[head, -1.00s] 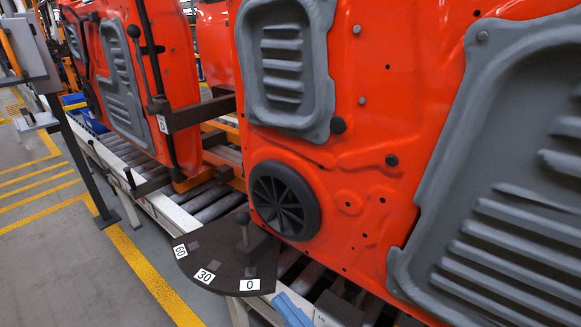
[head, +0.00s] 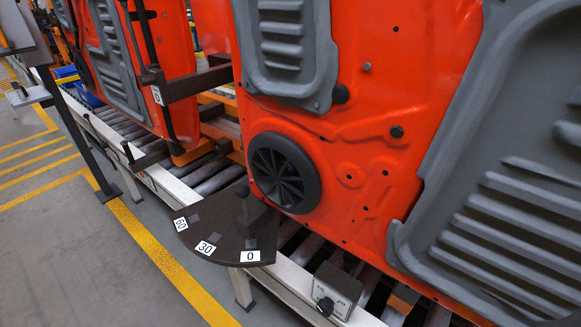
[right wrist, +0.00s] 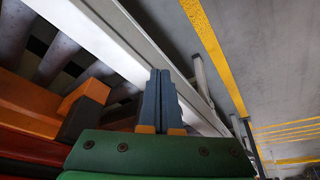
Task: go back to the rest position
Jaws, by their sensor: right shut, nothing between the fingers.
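My right gripper (right wrist: 161,75) shows in the right wrist view, its two blue-grey fingers together and nothing between them. Its green body fills the bottom of that view. The fingers appear in front of the pale rail of the conveyor, and I cannot tell how far apart they are from it. No gripper shows in the head view now. My left gripper is in neither view.
An orange-red door panel (head: 370,150) stands close on the roller conveyor (head: 215,180). A dark angle plate (head: 220,240) marked 0, 30 and 60 juts from the rail. A knob box (head: 335,290) sits beside it. The floor (head: 70,265) at left is clear.

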